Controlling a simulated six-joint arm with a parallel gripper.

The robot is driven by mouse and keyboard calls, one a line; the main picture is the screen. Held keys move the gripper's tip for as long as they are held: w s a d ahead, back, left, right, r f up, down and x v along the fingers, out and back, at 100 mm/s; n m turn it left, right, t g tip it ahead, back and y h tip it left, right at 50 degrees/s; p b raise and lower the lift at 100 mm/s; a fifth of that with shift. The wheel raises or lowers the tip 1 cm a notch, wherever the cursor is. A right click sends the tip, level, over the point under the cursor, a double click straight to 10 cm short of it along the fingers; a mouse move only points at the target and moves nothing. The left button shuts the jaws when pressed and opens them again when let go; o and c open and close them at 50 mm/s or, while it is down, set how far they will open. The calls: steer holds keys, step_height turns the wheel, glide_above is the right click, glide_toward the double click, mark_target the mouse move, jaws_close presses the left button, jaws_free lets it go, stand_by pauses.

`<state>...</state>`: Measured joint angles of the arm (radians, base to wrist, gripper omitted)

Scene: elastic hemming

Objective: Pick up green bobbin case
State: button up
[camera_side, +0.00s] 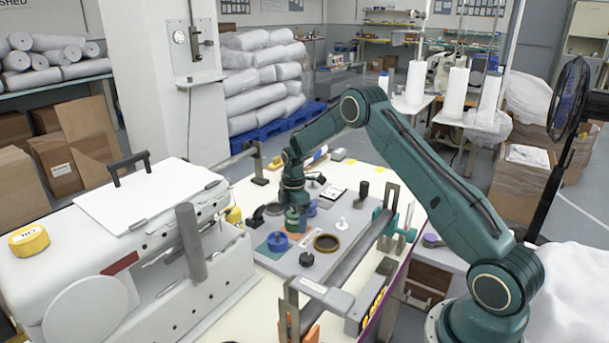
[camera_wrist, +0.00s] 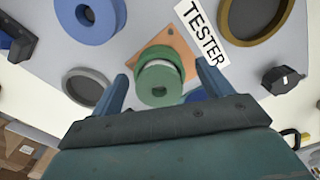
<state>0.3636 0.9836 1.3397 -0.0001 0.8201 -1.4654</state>
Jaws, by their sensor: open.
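The green bobbin case (camera_wrist: 158,82) is a round, stepped green piece with a pale band, in the middle of the wrist view. An orange square (camera_wrist: 181,45) shows behind it. In the side view the green bobbin case (camera_side: 292,220) is on the grey work plate, below the wrist. My gripper (camera_wrist: 163,72) is open, with one blue finger on each side of the case. The gripper (camera_side: 294,207) points down at the case in the side view. I see no clear contact between fingers and case, and their height relative to it is hard to tell.
A blue round piece (camera_wrist: 90,18) and a dark round dish (camera_wrist: 87,87) lie to the left. A TESTER label (camera_wrist: 202,32), a brown-rimmed dish (camera_wrist: 255,18) and a black knob (camera_wrist: 282,80) lie to the right. A large white machine (camera_side: 120,255) stands left of the plate.

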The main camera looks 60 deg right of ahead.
steer(key=shift+f, duration=0.45)
steer(key=c, duration=1.1)
steer(key=shift+r, duration=0.15)
steer(key=shift+c, duration=0.2)
step_height(320, 180, up, 20)
stand_by(0.3)
